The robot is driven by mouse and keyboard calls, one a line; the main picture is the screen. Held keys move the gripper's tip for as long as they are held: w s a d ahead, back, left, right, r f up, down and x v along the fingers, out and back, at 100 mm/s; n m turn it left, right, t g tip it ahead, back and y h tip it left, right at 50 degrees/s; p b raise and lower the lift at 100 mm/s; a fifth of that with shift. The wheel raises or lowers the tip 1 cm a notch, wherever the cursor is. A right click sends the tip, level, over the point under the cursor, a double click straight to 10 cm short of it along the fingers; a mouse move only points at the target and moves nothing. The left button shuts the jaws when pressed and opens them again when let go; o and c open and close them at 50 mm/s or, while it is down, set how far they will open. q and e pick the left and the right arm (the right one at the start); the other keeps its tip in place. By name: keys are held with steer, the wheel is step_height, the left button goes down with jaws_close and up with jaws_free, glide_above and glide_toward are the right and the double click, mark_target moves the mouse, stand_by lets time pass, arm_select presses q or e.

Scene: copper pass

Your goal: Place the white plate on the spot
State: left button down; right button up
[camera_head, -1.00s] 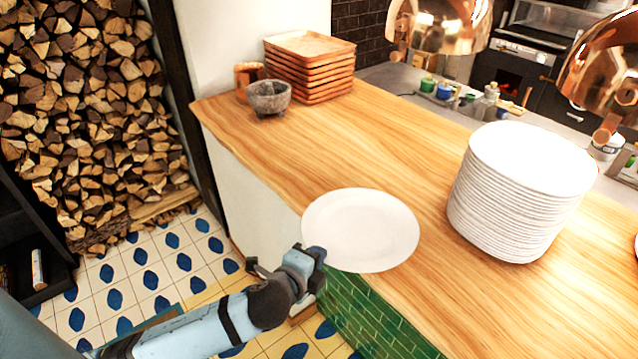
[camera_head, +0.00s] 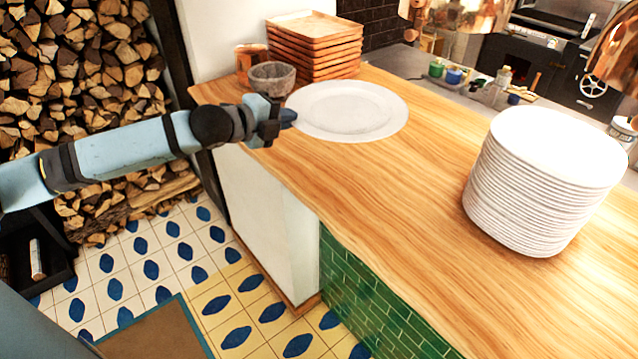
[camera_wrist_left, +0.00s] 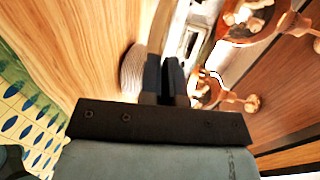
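The white plate (camera_head: 345,110) is held roughly level over the far left part of the wooden counter, just right of the stone bowl. It looks raised above the wood, but the size of the gap is hard to tell. My left gripper (camera_head: 284,119) reaches in from the left and is shut on the plate's near left rim. In the left wrist view the two dark fingers (camera_wrist_left: 165,78) are close together, and the plate is at most a thin edge-on strip. No marked spot is visible on the counter. My right gripper is out of view.
A stone bowl (camera_head: 271,78) and a stack of wooden trays (camera_head: 314,50) stand close behind the plate. A tall stack of white plates (camera_head: 540,185) stands on the right. The counter's middle (camera_head: 410,190) is clear. Copper lamps (camera_head: 470,14) hang at the upper right.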

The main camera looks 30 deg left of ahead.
arm_select(q)
step_height(320, 180, down, 18)
steer(key=p, duration=0.1)
steer(key=shift+f, duration=0.25)
steer(key=c, duration=1.7)
jaws_free()
steer(key=shift+f, duration=0.25)
steer(key=shift+c, duration=0.2)
steer(key=o, duration=0.4)
steer(key=shift+r, duration=0.15)
